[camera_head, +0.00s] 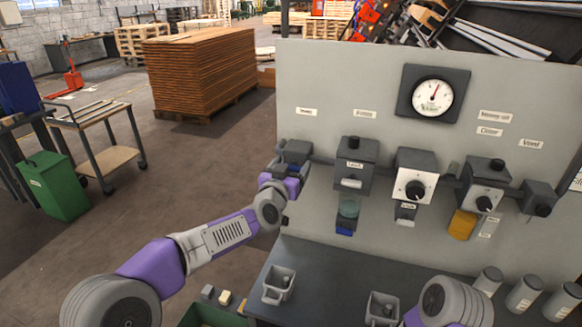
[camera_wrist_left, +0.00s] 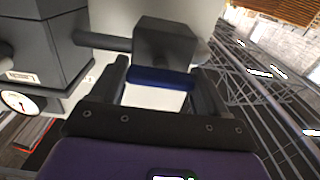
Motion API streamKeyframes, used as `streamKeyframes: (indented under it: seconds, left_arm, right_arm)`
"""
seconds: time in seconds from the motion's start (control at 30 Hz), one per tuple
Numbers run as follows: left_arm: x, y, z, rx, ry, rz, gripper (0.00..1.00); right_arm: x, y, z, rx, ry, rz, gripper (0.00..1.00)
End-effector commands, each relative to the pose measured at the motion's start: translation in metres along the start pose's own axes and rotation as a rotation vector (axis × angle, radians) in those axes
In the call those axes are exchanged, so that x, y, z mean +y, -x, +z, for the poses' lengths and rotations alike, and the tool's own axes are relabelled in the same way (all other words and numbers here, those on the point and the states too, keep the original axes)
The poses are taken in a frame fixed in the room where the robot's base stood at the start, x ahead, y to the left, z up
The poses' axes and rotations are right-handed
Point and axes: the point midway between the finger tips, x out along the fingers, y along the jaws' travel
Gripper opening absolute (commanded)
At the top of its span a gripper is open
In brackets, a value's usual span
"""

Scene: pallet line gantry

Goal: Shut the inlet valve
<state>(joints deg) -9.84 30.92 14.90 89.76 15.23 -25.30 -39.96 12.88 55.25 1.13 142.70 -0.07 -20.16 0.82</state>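The inlet valve looks to be the dark grey block (camera_head: 297,150) at the left end of the pipe on the grey panel. Its small label cannot be read for sure. In the left wrist view the grey valve body (camera_wrist_left: 165,42) has a blue handle (camera_wrist_left: 160,76) in front. My left gripper (camera_head: 289,172) is at this valve, partly covering it. In the left wrist view the left gripper's fingers (camera_wrist_left: 161,80) are wide apart, one on each side of the blue handle. Whether they touch it cannot be told. My right gripper is out of view.
The panel (camera_head: 310,80) carries a gauge (camera_head: 433,98), a filter-like unit (camera_head: 353,165), a dial unit (camera_head: 415,178) and another knob unit (camera_head: 487,185) along the pipe. Below is a dark shelf (camera_head: 330,265) with grey cups (camera_head: 279,286). Open floor lies to the left.

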Motion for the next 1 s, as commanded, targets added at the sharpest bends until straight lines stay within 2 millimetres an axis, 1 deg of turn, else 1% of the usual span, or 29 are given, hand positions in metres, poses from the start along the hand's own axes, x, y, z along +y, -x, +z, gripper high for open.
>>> streamKeyframes:
  seconds: [0.03, 0.17, 0.2, 0.37, 0.57, 0.77, 1.0]
  left_arm:
    - [0.0, 0.0, 0.0, 0.0, 0.0, 0.0, 0.67]
    - [0.0, 0.0, 0.0, 0.0, 0.0, 0.0, 0.47]
    - [0.0, 0.0, 0.0, 0.0, 0.0, 0.0, 0.45]
    - [0.0, 0.0, 0.0, 0.0, 0.01, 0.0, 0.45]
    - [0.0, 0.0, 0.001, 0.0, 0.073, 0.0, 0.45]
    - [-0.002, 0.0, 0.001, 0.002, 0.21, -0.001, 0.45]
    - [-0.003, 0.0, 0.002, 0.003, 0.433, 0.0, 0.45]
  right_arm:
    - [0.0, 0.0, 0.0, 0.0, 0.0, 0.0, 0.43]
    - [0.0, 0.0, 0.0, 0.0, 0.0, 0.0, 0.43]
    - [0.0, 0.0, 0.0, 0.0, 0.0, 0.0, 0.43]
    - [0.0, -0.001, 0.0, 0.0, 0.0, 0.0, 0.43]
    - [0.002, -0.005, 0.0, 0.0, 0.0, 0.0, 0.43]
    - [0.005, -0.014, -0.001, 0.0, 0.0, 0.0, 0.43]
    - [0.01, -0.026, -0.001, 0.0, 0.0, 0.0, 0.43]
